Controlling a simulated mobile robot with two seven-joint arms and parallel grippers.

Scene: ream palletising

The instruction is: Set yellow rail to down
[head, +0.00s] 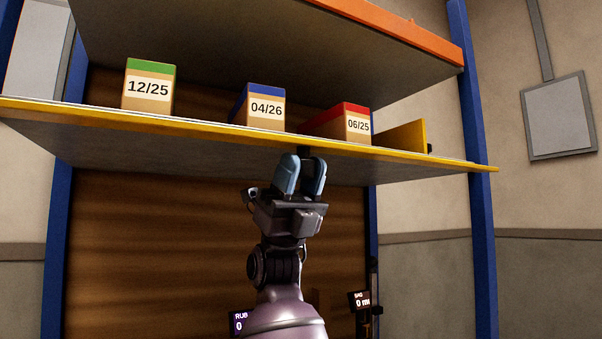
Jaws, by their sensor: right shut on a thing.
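The yellow rail (225,127) runs along the front edge of the middle shelf, from the left side of the view to just past the right blue post. My right gripper (303,167) points up at the rail from below, right of the middle. Its two blue-grey fingers are shut on a small dark tab (304,151) just under the rail; the fingers partly hide it. Whether the tab is joined to the rail is hard to see. My left gripper is not in view.
Three date-labelled boxes stand on the shelf: green-topped 12/25 (148,88), blue-topped 04/26 (262,107) and red-topped 06/25 (352,124). A yellow upright plate (405,137) stands right of them. An orange-edged shelf (400,25) hangs above. Blue posts (480,215) flank the rack.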

